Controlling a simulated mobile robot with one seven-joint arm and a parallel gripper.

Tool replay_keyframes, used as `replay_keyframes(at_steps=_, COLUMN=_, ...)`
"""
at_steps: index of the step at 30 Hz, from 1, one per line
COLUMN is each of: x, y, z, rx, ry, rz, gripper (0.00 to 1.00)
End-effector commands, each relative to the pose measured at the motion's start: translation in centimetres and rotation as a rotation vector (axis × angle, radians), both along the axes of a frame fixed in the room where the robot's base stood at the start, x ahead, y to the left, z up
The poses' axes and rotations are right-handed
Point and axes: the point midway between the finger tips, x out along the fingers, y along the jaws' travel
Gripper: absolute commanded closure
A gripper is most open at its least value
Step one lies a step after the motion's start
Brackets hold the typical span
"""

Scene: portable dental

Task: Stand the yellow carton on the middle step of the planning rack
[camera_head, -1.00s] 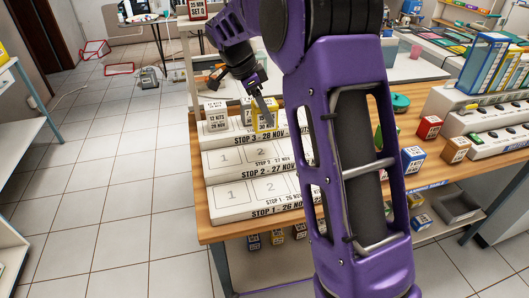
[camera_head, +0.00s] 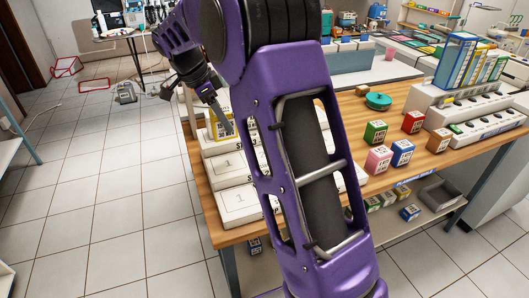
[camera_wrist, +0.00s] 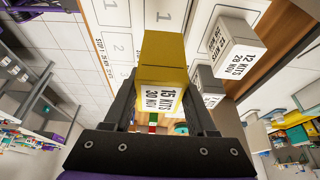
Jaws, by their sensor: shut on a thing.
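The yellow carton (camera_head: 220,123) is in my gripper (camera_head: 226,122), over the left part of the white stepped planning rack (camera_head: 240,198). In the wrist view the carton (camera_wrist: 163,50) sits upright between the two dark fingers (camera_wrist: 160,100), its label reading 15 KITS 30 NOV. My gripper is shut on it. The middle step (camera_head: 226,168), with a grey 1 at its left, shows left of my arm. Whether the carton touches any step cannot be told. My purple arm hides the rack's right side.
Green (camera_head: 376,131), pink (camera_head: 378,159), blue (camera_head: 402,152) and red (camera_head: 412,122) boxes stand right of my arm.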

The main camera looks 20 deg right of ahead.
Motion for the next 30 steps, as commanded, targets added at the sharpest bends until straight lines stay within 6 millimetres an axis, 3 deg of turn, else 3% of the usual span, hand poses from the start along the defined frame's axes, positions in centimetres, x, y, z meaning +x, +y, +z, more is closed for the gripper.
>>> replay_keyframes(at_steps=20, x=-0.1, y=0.0, z=-9.5, rx=0.0, ry=0.004, rz=0.0, gripper=1.0)
replay_keyframes(at_steps=30, x=0.0, y=0.0, z=-10.0, rx=0.0, ry=0.001, rz=0.0, gripper=1.0)
